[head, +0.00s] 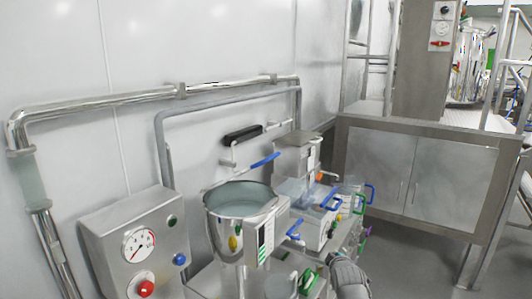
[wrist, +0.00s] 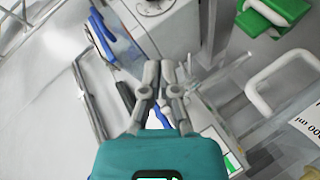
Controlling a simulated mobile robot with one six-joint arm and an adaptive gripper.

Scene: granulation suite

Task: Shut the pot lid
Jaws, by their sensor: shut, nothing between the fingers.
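The steel pot (head: 240,215) stands at the middle of the station in the head view, its round mouth open upward. A black grip (head: 243,135) on a bent steel bar is above and behind the pot; I cannot tell whether it belongs to the lid. No lid covers the mouth, and I cannot make out the lid plate against the pale wall. My gripper (wrist: 160,68) is shut and empty in the wrist view, with a dark bar and blue handles around it. The gripper itself does not show clearly in the head view, so its distance from the pot is unclear.
A control box (head: 140,245) with a gauge and red button stands left of the pot. Clear containers with coloured handles (head: 325,205) crowd its right. A steel cabinet (head: 420,180) stands behind them. A green handle (wrist: 272,14) and a white handle (wrist: 282,82) are right of my gripper.

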